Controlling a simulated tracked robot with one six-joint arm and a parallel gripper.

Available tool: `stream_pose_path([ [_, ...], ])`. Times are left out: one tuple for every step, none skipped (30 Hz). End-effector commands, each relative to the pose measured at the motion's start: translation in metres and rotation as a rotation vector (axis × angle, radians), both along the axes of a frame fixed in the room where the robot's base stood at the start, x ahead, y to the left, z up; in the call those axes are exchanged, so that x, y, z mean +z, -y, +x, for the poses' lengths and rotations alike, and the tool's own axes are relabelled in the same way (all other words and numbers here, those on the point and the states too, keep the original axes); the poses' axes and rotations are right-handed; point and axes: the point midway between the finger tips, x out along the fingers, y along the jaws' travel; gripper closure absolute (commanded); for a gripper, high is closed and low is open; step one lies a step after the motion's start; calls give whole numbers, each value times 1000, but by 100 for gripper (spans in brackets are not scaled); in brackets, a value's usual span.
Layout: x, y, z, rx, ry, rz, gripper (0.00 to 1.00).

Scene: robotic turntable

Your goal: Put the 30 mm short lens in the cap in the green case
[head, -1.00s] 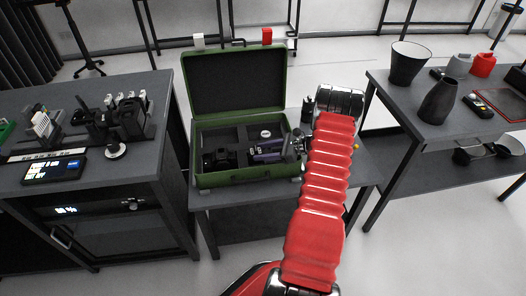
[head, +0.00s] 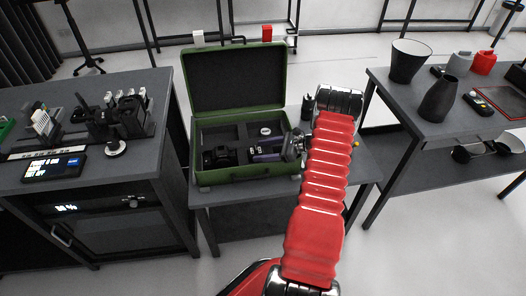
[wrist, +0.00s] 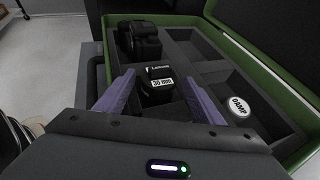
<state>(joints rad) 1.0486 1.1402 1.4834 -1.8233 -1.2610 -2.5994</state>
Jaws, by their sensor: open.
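The green case (head: 247,177) stands open on the middle table, with its lid up at the back; its green rim (wrist: 262,75) also shows in the wrist view. The short lens (wrist: 160,80), black with white "30 mm" lettering, is in a dark compartment of the case. My gripper (wrist: 160,97) reaches down into the case, its two purple fingers open on either side of the lens. I cannot tell whether they touch it. In the head view my gripper (head: 256,154) is low over the case's front half, and the lens is hard to make out.
A black camera (wrist: 140,40) lies in the case beyond the lens. A round white-topped piece marked "DAMP" (wrist: 238,107) sits in a compartment to the right. Other compartments look empty. Side tables with a camera stand (head: 130,115) and dark vessels (head: 438,98) flank the case.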

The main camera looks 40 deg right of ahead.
Motion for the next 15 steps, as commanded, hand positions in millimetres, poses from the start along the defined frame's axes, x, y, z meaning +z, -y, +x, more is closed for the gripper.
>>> stream_pose_path([
  [-2, -2, -1, 3, -3, 3, 32],
  [-2, -2, -1, 3, -3, 3, 32],
  [-2, -3, -2, 4, -4, 4, 32],
  [-2, -3, -2, 4, -4, 4, 32],
  [-2, -3, -2, 4, -4, 4, 32],
  [-3, -3, -2, 5, -6, 5, 32],
  [-3, -3, -2, 5, -6, 5, 32],
  [-3, -3, -3, 5, -6, 5, 32],
  [-3, -3, -3, 5, -6, 5, 32],
  [-3, -2, -4, 5, -6, 5, 32],
  [-2, -1, -5, 5, -7, 4, 32],
  [-1, 0, -7, 5, -6, 5, 32],
  [0, 1, -9, 4, -5, 5, 32],
  [1, 3, -11, 3, -5, 4, 32],
  [2, 6, -15, 2, -6, 3, 32],
])
